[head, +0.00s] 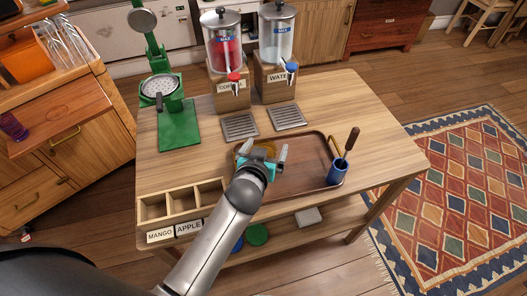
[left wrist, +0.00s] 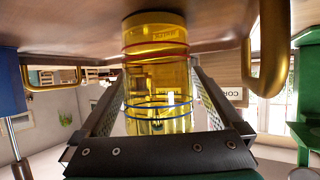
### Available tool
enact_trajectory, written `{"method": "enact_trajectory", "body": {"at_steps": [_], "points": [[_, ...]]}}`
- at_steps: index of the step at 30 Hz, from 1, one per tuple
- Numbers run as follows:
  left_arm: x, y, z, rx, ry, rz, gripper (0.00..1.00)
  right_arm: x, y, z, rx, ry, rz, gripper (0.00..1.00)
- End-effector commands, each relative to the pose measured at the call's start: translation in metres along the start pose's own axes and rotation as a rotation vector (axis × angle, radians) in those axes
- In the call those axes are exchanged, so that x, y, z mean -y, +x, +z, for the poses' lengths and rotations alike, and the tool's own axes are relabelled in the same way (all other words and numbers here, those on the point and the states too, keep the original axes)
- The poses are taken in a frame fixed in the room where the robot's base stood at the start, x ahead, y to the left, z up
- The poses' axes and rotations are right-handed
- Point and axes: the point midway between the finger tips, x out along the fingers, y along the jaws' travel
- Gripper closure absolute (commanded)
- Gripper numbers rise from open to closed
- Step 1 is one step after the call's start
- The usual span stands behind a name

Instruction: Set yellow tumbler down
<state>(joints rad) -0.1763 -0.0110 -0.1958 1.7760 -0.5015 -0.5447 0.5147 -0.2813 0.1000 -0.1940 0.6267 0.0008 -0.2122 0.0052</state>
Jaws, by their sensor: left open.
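The yellow tumbler (left wrist: 157,75) is a see-through amber cup with a red ring and blue rings. In the left wrist view, which is upside down, its end meets the brown tray (left wrist: 215,24), so it appears to stand upright there. In the head view, my left gripper (head: 262,156) mostly hides it over the left part of the tray (head: 300,180). The left gripper (left wrist: 157,110) is open, with one finger on each side of the tumbler. I cannot tell whether either finger touches it. My right gripper is not in view.
A blue cup (head: 338,173) holding a dark-handled tool stands at the tray's right end. Two drink dispensers (head: 225,45) and a green press (head: 165,95) stand behind. A wooden divided box (head: 180,205) sits at front left. The table's right side (head: 385,140) is clear.

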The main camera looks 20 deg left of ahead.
Motion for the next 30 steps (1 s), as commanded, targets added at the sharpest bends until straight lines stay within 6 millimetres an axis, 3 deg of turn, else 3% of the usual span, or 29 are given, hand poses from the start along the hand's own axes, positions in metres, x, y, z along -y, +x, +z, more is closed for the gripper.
{"method": "enact_trajectory", "body": {"at_steps": [5,18,24,30], "points": [[-0.001,-0.018,-0.001,0.001,-0.002,0.001,0.0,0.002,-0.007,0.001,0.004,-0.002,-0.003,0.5],[0.0,-0.095,-0.002,0.001,-0.002,0.0,0.0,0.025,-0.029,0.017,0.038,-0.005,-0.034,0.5],[0.0,-0.114,-0.001,0.0,-0.001,0.0,0.0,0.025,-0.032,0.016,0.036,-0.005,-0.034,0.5],[0.0,-0.12,-0.001,-0.001,0.0,0.0,0.0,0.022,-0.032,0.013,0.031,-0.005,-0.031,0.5]]}}
